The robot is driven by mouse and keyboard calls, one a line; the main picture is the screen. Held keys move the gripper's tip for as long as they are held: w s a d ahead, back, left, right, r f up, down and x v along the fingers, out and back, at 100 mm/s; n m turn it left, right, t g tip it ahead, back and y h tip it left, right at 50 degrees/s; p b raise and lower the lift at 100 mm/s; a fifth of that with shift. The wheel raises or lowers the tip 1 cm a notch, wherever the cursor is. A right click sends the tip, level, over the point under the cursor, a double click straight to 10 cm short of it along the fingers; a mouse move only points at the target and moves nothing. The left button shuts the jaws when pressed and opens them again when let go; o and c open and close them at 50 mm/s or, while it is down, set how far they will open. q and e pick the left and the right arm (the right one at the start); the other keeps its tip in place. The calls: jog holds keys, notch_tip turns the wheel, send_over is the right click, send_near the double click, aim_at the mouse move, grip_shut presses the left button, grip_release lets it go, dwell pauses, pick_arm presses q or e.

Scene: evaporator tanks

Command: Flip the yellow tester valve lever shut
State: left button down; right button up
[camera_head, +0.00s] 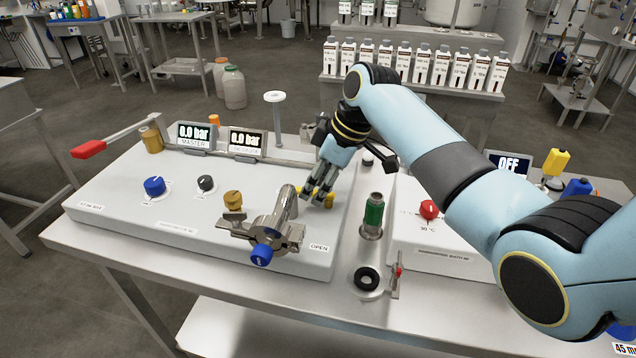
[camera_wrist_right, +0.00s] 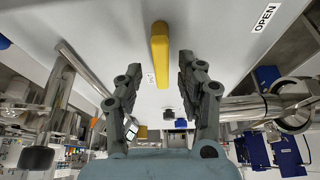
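The yellow tester valve lever (camera_wrist_right: 160,65) shows in the right wrist view as a long rounded bar, its length running up the picture. It lies between the two fingers of my right gripper (camera_wrist_right: 161,80), with a gap on each side. In the head view the right gripper (camera_head: 319,192) points down at the right part of the white panel, behind the steel valve fitting. Yellow parts of the lever (camera_head: 329,202) show around its fingertips; the fingers partly hide it. The right gripper is open. My left gripper is not in view.
The steel fitting (camera_head: 272,228) with a blue knob (camera_head: 261,255) stands close in front of the gripper. An OPEN label (camera_head: 319,248) is on the white panel (camera_head: 130,214). A green-banded cylinder (camera_head: 373,214) stands to the right. Two 0.0 bar displays (camera_head: 246,141) stand behind.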

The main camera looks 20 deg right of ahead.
jog(key=v, duration=1.2)
dwell(0.3)
